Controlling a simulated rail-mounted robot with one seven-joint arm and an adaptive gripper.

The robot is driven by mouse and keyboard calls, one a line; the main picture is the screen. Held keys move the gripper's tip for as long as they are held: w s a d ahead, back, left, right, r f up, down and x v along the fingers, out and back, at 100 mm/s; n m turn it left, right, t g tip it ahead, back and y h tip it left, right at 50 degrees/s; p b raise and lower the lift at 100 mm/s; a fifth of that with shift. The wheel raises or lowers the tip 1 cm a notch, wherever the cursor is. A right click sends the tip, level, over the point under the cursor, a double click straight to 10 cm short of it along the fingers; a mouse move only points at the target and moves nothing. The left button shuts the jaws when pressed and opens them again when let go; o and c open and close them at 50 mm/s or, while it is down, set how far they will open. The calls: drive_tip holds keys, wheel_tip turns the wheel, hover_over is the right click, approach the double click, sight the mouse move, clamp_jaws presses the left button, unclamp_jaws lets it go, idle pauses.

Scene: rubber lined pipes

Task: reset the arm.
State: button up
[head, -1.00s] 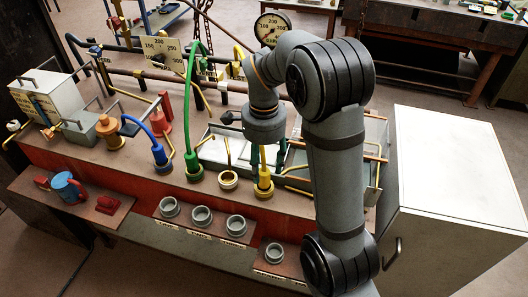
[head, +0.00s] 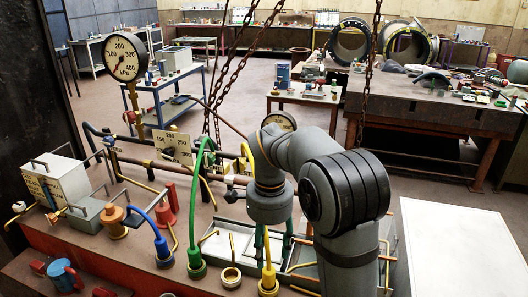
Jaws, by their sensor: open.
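My arm reaches in from the lower right of the head view, its thick grey elbow in front of the bench. Its wrist bends down over the metal tray (head: 232,243) behind the row of hoses. My gripper (head: 273,243) points down below the wrist. Its two dark green fingers stand apart, with nothing seen between them. The fingertips are partly hidden behind the yellow hose (head: 266,252), so their height over the tray is unclear.
A green hose (head: 190,215) and a blue hose (head: 150,232) stand left of the gripper. Pressure gauges (head: 125,56) and pipes rise behind. Chains (head: 366,75) hang beyond the arm. A white cabinet (head: 455,245) stands right, and a brown workbench (head: 440,112) behind.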

sight(269, 269)
wheel_tip(269, 269, down, 12)
drive_tip(key=shift+r, duration=0.25)
drive_tip(key=shift+r+p, duration=0.35)
drive_tip(key=shift+p, duration=0.2)
drive_tip(key=shift+r, duration=0.1)
drive_tip(key=shift+f, duration=0.2)
drive_tip(key=shift+f+b, duration=0.3)
drive_tip(key=shift+b, duration=0.4)
wheel_tip(269, 269, up, 12)
drive_tip(key=shift+w, duration=0.1)
drive_tip(key=f, duration=1.1)
drive_tip(key=shift+s, duration=0.2)
drive_tip(key=shift+p, duration=0.75)
wheel_tip(269, 269, up, 5)
drive_tip(key=p, duration=0.6)
drive_tip(key=shift+w+f, duration=0.1)
drive_tip(key=shift+f, duration=0.05)
